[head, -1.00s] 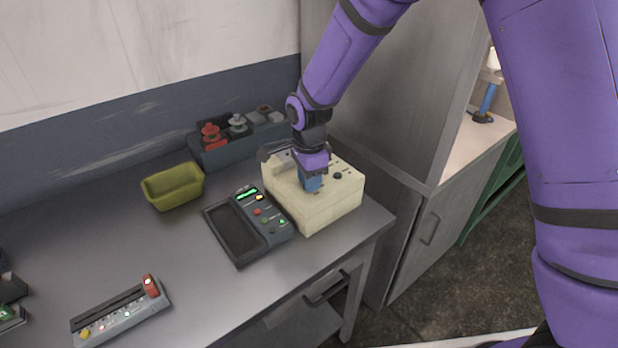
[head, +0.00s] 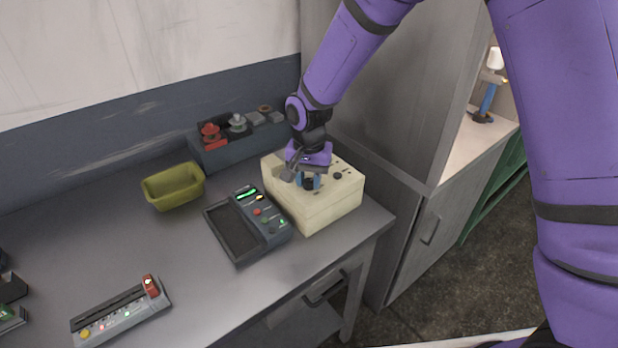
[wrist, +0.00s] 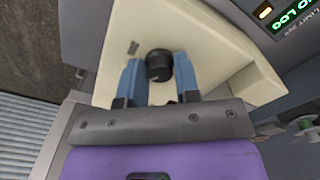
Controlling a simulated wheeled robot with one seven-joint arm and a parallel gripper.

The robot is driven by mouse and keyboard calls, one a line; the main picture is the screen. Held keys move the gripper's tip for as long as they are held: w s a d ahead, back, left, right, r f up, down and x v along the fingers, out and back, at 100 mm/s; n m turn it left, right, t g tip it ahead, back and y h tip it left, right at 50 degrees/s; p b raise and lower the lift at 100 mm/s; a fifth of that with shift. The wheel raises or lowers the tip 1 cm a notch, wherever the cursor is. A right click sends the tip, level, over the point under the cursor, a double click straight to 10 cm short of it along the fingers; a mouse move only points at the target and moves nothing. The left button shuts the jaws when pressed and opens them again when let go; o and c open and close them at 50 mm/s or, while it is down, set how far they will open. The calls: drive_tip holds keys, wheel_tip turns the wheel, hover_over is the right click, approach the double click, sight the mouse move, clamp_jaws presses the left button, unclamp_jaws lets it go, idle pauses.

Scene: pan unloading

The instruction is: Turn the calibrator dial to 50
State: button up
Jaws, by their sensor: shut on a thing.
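The calibrator (head: 322,210) is a cream box near the table's right end. It fills much of the wrist view (wrist: 215,40). Its black dial (wrist: 158,62) sits on the top face, between my two blue fingers; it also shows in the head view (head: 309,185). My gripper (wrist: 157,72) points down at the box, shut on the dial with one finger at each side. The gripper shows in the head view too (head: 308,180). The dial's scale and reading cannot be made out.
A dark device with a green display (head: 240,225) stands left of the calibrator. A green-yellow bin (head: 173,187), a rack with a red part (head: 215,150) and a grey strip with lights (head: 122,312) are on the table. A tall grey cabinet (head: 400,90) stands close behind and right.

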sight(310, 180)
drive_tip(key=n, duration=1.2)
drive_tip(key=shift+w, duration=0.1)
drive_tip(key=n, duration=1.1)
drive_tip(key=shift+n, duration=0.3)
drive_tip(key=o, duration=0.9)
drive_tip(key=shift+r, duration=0.15)
wheel_tip(310, 180, up, 11)
drive_tip(key=shift+f, duration=0.2)
drive_tip(key=shift+d, duration=0.1)
